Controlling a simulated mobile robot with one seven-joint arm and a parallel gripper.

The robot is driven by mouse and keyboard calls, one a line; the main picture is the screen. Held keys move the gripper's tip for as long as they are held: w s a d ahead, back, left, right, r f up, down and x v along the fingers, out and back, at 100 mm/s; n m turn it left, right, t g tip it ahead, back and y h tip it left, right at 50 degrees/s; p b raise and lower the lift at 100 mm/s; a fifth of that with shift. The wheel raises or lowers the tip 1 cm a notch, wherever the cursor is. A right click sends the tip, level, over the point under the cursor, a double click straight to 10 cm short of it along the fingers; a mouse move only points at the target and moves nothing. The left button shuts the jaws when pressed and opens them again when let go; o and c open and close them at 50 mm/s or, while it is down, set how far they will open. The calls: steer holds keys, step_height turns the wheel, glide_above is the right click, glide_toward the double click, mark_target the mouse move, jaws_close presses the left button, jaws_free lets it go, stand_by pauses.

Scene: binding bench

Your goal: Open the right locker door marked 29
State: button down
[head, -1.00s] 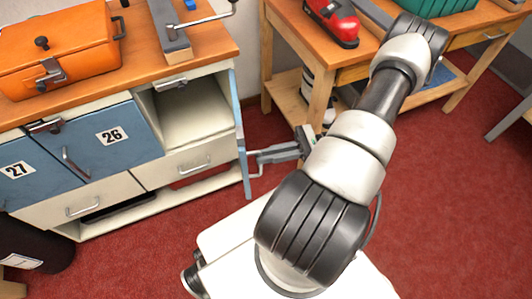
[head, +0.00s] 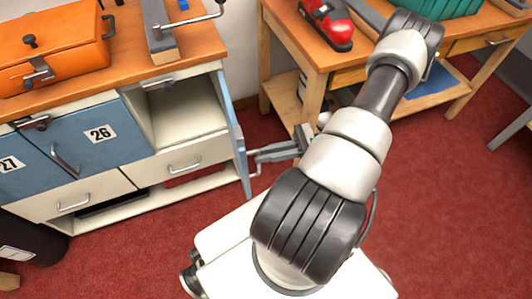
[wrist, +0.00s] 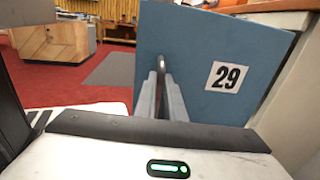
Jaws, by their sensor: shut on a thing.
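The blue locker door marked 29 (wrist: 210,55) stands swung outward, well open. In the head view the door (head: 233,135) shows as a narrow blue strip at the right end of the cabinet, its number out of sight. The open compartment (head: 182,108) beside it looks empty. My gripper (wrist: 162,82) is shut on the door's handle (wrist: 160,66), with one finger on each side of the bar. In the head view my gripper (head: 257,158) is at the outer side of the door, low near its free edge.
Blue door 26 (head: 95,140) and door 27 (head: 14,172) are shut. A white drawer (head: 168,168) sits under the open compartment. A wooden workbench (head: 300,80) stands to the right, behind my arm. Red carpet (head: 440,200) is clear at the right.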

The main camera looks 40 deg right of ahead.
steer(key=shift+w+d+r+t, duration=0.1)
steer(key=shift+w+d+t, duration=0.05)
steer(key=shift+w+t, duration=0.2)
steer(key=c, duration=1.9)
jaws_free()
steer(key=shift+w, duration=0.1)
steer(key=shift+o, duration=0.2)
steer(key=shift+s, duration=0.2)
steer(key=v, duration=1.7)
steer(key=shift+d, duration=0.15)
steer(key=shift+w+r, duration=0.15)
